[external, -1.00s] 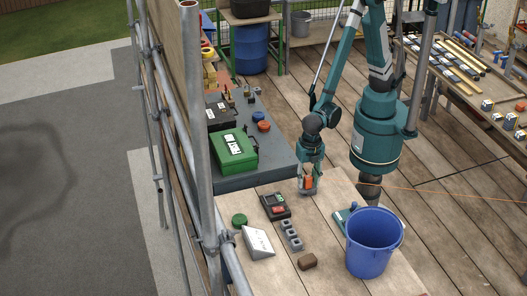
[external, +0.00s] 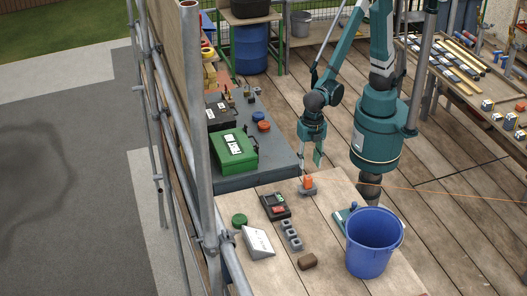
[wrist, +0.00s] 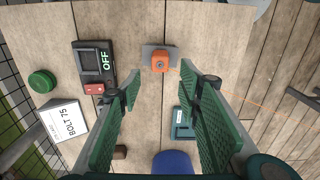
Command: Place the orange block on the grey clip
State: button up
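The orange block (external: 308,182) stands upright on the grey clip (external: 309,191), near the far edge of the wooden table. In the wrist view the orange block (wrist: 160,62) rests on the flat grey clip (wrist: 146,53), which shows around it. My gripper (external: 311,165) is above the block and apart from it. In the wrist view my gripper (wrist: 160,85) is open, with its two green fingers wide apart and nothing between them. The clip's underside is hidden.
A black switch box marked OFF (wrist: 92,62) lies left of the clip. A row of grey blocks (external: 291,235), a BOLT 75 sign (external: 257,242), a green disc (external: 239,220), a brown block (external: 307,262) and a blue bucket (external: 371,245) share the table.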

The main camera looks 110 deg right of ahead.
jog(key=shift+r, duration=0.4)
dwell(0.7)
jog(key=s+d+r+m+t, duration=0.25)
jog(key=d+r+m, duration=0.45)
jog(key=d+r, duration=0.65)
jog(key=s+d+r+m+t, duration=0.2)
jog(key=s+d+m, duration=0.3)
jog(key=d, duration=0.4)
jog(key=s+d+r+m+t, duration=0.2)
jog(key=s+d+m, duration=0.3)
jog(key=d, duration=0.4)
jog(key=shift+s+d+r+m+t, duration=0.3)
jog(key=shift+s+m+t, duration=0.05)
jog(key=shift+m, duration=0.15)
